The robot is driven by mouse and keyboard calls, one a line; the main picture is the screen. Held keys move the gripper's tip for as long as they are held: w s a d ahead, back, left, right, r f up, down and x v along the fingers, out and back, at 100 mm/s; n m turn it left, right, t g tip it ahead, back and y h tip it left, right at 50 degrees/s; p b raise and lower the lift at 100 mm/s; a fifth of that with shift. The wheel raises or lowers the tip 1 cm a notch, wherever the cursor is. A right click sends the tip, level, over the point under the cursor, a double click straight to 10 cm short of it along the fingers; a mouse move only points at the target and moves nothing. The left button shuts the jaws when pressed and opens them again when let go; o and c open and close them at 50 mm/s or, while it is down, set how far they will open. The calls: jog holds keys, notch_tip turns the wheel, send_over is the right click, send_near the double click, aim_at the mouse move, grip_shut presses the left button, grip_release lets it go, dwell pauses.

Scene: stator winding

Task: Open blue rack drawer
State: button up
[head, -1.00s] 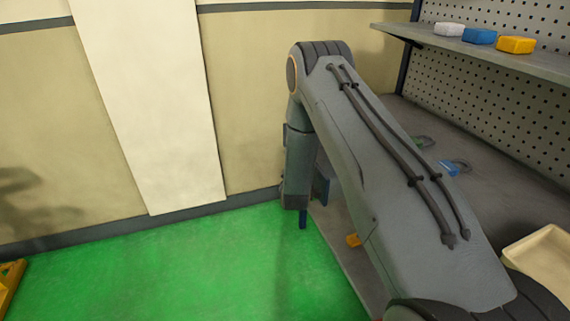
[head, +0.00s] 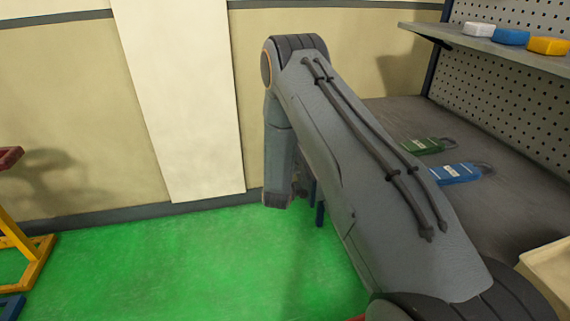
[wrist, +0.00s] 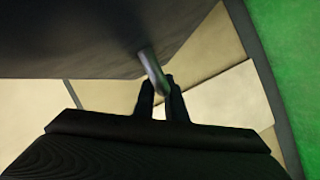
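In the wrist view, a grey bar handle (wrist: 152,68) sticks out from a broad dark surface (wrist: 70,40). The lower end of the handle lies between the two dark fingers of my gripper (wrist: 161,90), which look closed around it. The dark surface is in shadow, so I cannot tell its colour or whether it is the blue drawer's front. In the head view, small blue parts (head: 319,212) show low beside the end of my arm. The rest of the drawer is hidden behind my arm, and so are my fingers.
A grey bench (head: 400,112) holds a green padlock-like tag (head: 424,146) and a blue one (head: 456,173). A shelf (head: 440,35) above carries white, blue and yellow blocks. A yellow frame (head: 35,265) stands at the left. The green floor (head: 190,270) between is clear.

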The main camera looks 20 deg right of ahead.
jog(key=o, duration=0.4)
jog(key=b+v, duration=0.1)
jog(key=v, duration=0.6)
jog(key=shift+s+a+r, duration=0.1)
jog(key=shift+s+a, duration=0.1)
jog(key=shift+s, duration=0.15)
